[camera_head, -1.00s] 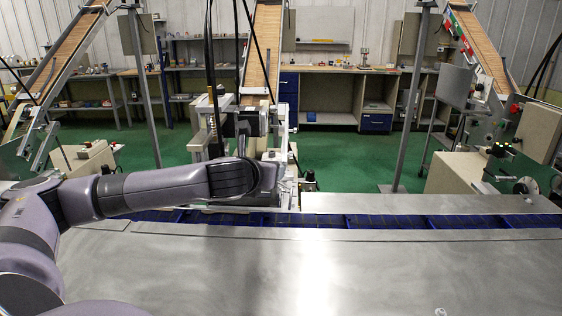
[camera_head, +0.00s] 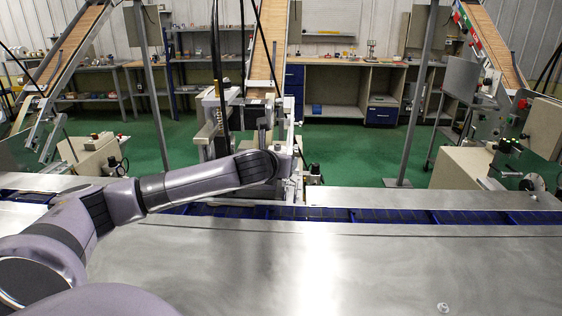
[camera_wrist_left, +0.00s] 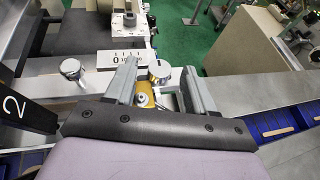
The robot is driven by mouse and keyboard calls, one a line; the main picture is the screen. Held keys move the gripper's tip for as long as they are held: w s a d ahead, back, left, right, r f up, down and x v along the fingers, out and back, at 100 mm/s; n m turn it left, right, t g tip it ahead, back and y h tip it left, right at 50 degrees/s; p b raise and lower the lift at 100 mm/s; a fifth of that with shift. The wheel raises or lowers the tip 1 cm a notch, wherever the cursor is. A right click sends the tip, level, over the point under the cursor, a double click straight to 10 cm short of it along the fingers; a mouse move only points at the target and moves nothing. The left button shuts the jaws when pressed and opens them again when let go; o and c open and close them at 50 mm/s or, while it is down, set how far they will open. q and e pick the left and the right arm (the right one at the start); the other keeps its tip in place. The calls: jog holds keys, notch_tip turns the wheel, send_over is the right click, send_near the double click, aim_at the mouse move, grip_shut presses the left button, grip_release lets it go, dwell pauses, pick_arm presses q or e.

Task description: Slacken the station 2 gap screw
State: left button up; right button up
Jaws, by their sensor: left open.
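In the left wrist view my left gripper (camera_wrist_left: 159,68) is open. A silver round-headed screw (camera_wrist_left: 158,72) shows between its two fingertips, above a brass-coloured part (camera_wrist_left: 145,88). I cannot tell whether either finger touches it. A second silver round knob (camera_wrist_left: 72,69) stands to the left, beside a white scale plate (camera_wrist_left: 124,58) marked with a 0. A dark plate with a white 2 (camera_wrist_left: 12,105) is at the left edge. In the head view my left arm reaches to the middle station (camera_head: 262,130), and its fingers cannot be made out. My right gripper is not in view.
A blue conveyor channel (camera_head: 390,216) runs across behind the bare steel table (camera_head: 340,270). A vertical post (camera_head: 415,100) stands right of the middle station. Another machine (camera_head: 510,160) is at the right. The scale plate and second knob crowd the gripper's left side.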

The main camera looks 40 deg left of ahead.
pick_arm(q)
grip_shut()
jog(key=shift+d+n+g, duration=0.1)
jog(key=shift+n+g, duration=0.2)
jog(key=shift+w+d+n+g+y, duration=0.25)
jog(key=shift+w+n+g+y, duration=0.15)
jog(key=shift+n+g+y, duration=1.2)
jog(key=shift+w+d+n+g+y, duration=0.3)
jog(key=shift+n+g+y, duration=0.65)
jog(key=shift+n+g, duration=1.35)
jog(key=shift+w+d+n+g+y, duration=0.15)
jog(key=shift+w+n+g+y, duration=0.3)
jog(key=shift+n+g+y, duration=1.15)
jog(key=shift+w+n+g+h, duration=0.1)
jog(key=shift+n+g+h, duration=0.25)
jog(key=shift+n+g, duration=0.85)
